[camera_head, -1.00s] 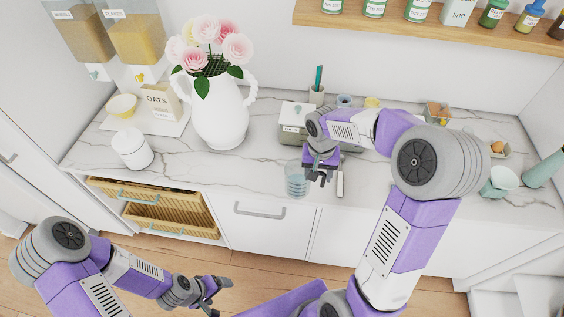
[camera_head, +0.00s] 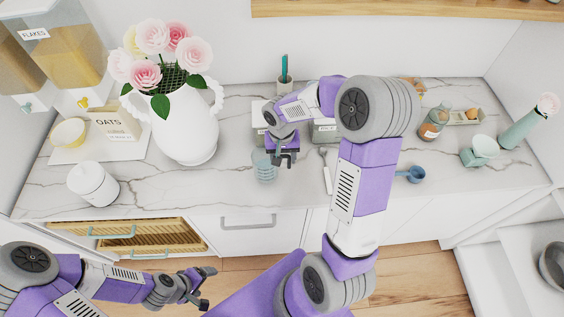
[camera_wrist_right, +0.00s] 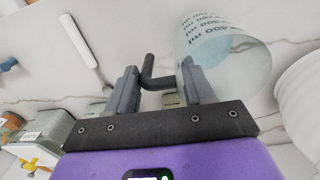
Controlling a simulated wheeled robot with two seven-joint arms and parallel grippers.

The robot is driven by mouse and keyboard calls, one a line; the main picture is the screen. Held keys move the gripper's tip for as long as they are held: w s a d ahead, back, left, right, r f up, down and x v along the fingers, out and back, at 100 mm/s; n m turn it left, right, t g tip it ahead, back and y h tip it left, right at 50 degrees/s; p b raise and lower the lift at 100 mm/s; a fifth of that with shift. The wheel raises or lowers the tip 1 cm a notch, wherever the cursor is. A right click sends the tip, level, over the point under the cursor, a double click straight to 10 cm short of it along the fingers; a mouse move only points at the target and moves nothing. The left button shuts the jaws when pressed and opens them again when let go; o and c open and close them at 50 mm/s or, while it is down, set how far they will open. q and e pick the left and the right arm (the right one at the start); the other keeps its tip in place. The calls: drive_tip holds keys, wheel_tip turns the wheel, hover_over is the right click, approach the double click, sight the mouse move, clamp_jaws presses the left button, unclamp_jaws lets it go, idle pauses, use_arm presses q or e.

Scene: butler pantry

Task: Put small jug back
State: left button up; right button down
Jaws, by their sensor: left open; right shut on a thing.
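The small jug (camera_head: 264,167) is a clear bluish cup near the counter's front edge. Its dark "400 ml" print shows in the right wrist view (camera_wrist_right: 228,58). My right gripper (camera_head: 285,160) is at the jug's right side. In the right wrist view its fingers (camera_wrist_right: 157,78) are around a dark bent handle beside the jug, one finger overlapping the jug wall. I cannot tell whether the jug's base touches the counter. My left gripper (camera_head: 208,287) is open and empty, low in front of the cabinets.
A drawer with wicker fronts (camera_head: 120,238) is below left.

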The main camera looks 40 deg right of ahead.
wheel_tip(320, 180, down, 3)
drive_tip(key=shift+f, duration=0.2)
drive_tip(key=shift+f+b, duration=0.1)
drive_tip(key=shift+b, duration=0.2)
drive_tip(key=shift+c, duration=2.1)
unclamp_jaws()
